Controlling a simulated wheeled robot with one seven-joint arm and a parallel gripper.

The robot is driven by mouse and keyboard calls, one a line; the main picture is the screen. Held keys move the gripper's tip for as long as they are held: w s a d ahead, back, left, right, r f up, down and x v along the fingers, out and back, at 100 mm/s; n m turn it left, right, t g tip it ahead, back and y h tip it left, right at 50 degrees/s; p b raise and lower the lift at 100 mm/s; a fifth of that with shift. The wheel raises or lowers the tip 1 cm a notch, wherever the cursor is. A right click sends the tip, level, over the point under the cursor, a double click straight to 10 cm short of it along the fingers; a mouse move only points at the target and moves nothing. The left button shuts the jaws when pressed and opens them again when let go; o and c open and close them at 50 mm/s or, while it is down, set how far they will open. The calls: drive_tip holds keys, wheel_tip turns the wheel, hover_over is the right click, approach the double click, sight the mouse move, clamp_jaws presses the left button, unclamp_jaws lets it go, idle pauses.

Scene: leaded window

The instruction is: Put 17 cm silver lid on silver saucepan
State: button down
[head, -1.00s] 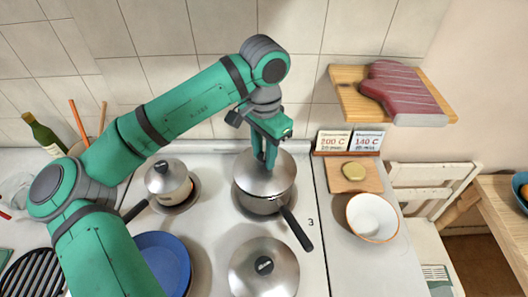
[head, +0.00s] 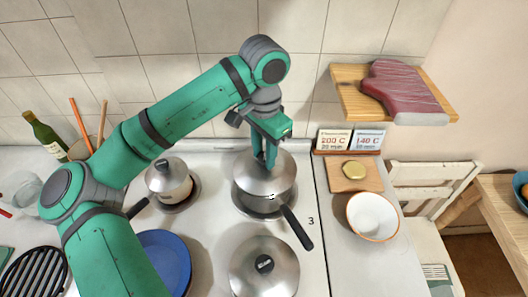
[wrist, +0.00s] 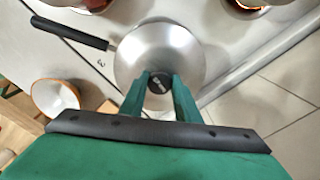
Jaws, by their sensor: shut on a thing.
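The silver lid (head: 264,175), a shiny dome with a black knob, sits level over the silver saucepan (head: 262,205) at the back middle of the white stove. The pan's black handle (head: 297,228) points toward the front right. My gripper (head: 270,165) is above the lid, its fingers shut on the knob. In the wrist view the lid (wrist: 160,50) covers the pan's opening, and the fingers (wrist: 160,82) flank the black knob. I cannot tell whether the lid's rim touches the pan all round.
Another silver lid (head: 264,275) lies in front. A smaller lidded pot (head: 170,188) stands left, near a blue plate (head: 165,258). A white bowl (head: 373,217) and a wooden board (head: 355,175) are right, below a shelf (head: 350,100). A bottle (head: 45,135) stands far left.

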drive_tip(key=shift+f, duration=0.65)
idle(1.3)
drive_tip(key=c, duration=1.3)
unclamp_jaws()
drive_tip(key=shift+o, duration=0.9)
drive_tip(key=o, duration=0.4)
drive_tip(key=shift+r, duration=0.1)
drive_tip(key=shift+r, duration=3.5)
drive_tip(key=shift+d, duration=0.1)
